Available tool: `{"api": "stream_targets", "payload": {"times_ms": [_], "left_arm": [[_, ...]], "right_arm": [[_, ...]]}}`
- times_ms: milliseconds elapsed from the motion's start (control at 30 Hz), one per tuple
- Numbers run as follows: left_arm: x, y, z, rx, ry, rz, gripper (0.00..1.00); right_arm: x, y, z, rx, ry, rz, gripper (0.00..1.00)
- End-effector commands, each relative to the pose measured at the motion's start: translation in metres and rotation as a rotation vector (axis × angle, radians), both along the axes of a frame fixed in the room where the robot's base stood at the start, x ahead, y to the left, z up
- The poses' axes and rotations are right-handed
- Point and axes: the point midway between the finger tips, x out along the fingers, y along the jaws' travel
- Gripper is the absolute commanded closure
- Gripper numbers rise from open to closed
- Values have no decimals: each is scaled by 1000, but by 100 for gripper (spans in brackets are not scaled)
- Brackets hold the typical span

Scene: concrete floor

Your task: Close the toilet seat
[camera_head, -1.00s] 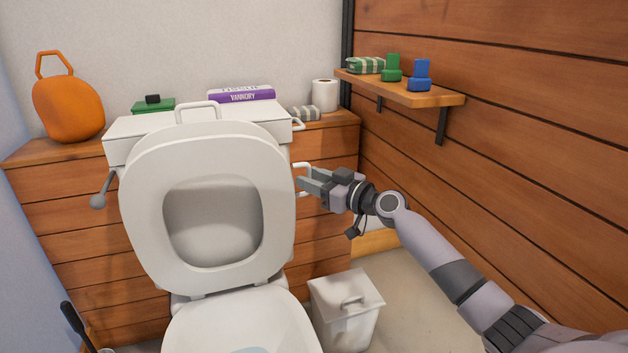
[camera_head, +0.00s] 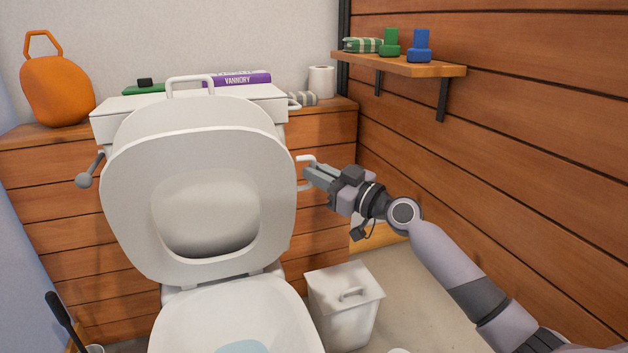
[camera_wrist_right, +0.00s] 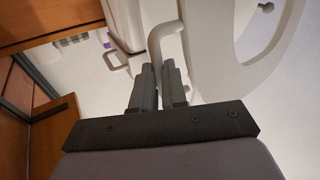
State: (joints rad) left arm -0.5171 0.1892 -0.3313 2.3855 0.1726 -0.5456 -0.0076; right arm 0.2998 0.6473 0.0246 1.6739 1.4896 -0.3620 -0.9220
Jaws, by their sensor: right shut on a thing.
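The white toilet seat (camera_head: 138,225) stands raised in front of the lid, tilted a little forward, above the toilet bowl (camera_head: 285,322). A white handle (camera_head: 305,159) sticks out from the raised seat's right side. It also shows in the right wrist view (camera_wrist_right: 157,45). My right gripper (camera_head: 306,180) is at the right of the seat, its fingers shut on the handle. In the right wrist view the fingers (camera_wrist_right: 158,82) stand on both sides of the handle's lower end. My left gripper is not in view.
A white lidded bin (camera_head: 343,312) stands on the floor right of the bowl. A flush lever (camera_head: 86,179) sticks out left of the cistern. A wooden shelf (camera_head: 405,65) is on the right wall. A brush handle (camera_head: 60,312) is at lower left.

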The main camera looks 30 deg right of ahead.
Motion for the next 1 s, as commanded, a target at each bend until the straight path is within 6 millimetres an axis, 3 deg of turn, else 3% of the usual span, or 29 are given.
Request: {"api": "stream_targets", "payload": {"times_ms": [33, 233, 1000], "left_arm": [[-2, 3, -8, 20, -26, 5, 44], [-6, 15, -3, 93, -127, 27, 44], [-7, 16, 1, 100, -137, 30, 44]], "right_arm": [[-6, 1, -11, -4, -16, -1, 100], [-29, 10, -20, -21, -94, 6, 100], [-82, 23, -52, -76, -300, 5, 100]]}}
